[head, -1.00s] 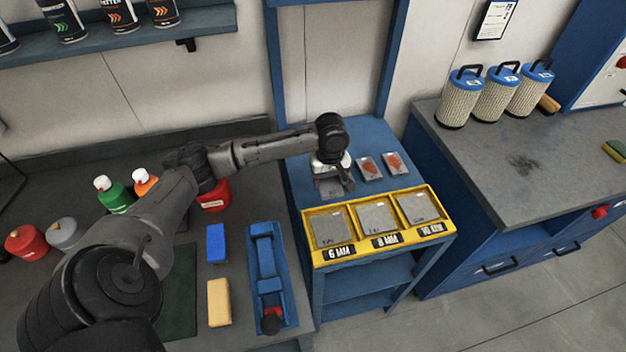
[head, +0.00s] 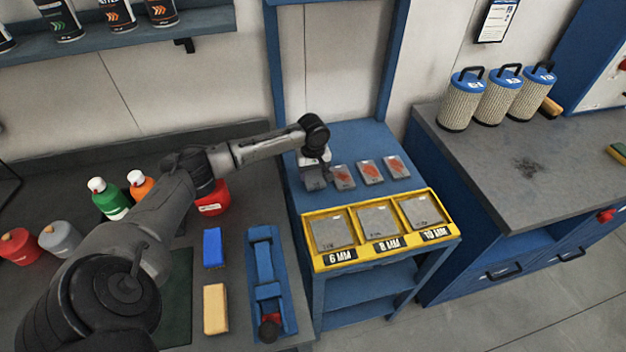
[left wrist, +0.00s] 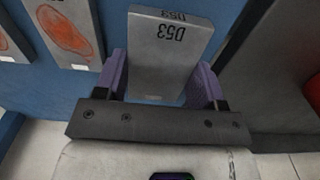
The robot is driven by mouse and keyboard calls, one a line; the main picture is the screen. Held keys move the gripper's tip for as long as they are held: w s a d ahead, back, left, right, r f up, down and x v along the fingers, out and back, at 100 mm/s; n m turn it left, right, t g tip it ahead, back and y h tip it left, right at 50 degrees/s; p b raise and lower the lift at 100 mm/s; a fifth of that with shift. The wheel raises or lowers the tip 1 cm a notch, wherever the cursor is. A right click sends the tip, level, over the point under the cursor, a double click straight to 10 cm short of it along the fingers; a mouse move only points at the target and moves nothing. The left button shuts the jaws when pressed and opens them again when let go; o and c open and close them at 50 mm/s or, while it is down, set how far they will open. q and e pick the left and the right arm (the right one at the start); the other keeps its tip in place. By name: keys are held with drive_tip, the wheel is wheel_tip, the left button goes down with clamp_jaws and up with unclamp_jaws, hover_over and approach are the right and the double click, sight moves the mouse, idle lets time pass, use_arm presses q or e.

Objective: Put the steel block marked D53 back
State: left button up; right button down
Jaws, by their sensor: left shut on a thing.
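The grey steel block marked D53 (left wrist: 168,55) is between the purple finger pads of my left gripper (left wrist: 163,82) in the left wrist view, its marking upside down there. In the head view my left gripper (head: 314,172) is over the left part of the blue stand's top (head: 349,139), behind the yellow tray, shut on the block (head: 316,182). Whether the block touches the stand is not clear. Beside it to the right lies a row of 3 plates with red-orange patches (head: 370,171). My right gripper is not in view.
The yellow tray (head: 311,239) at the stand's front holds grey plates in compartments labelled 6 MM, 8 MM and 10 MM. A dark bench with bottles (head: 111,202) and a blue clamp-like tool (head: 268,280) is left. Filter canisters (head: 461,99) stand on the right cabinet.

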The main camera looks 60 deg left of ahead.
sight(313, 174)
use_arm(q)
wheel_tip(313, 174, down, 3)
drive_tip(key=shift+b, duration=0.3)
drive_tip(key=shift+f, duration=0.1)
drive_tip(key=o, duration=1.4)
drive_tip(key=shift+o, duration=0.2)
wheel_tip(313, 174, up, 12)
drive_tip(key=shift+r+p, duration=0.1)
drive_tip(key=shift+p, duration=0.95)
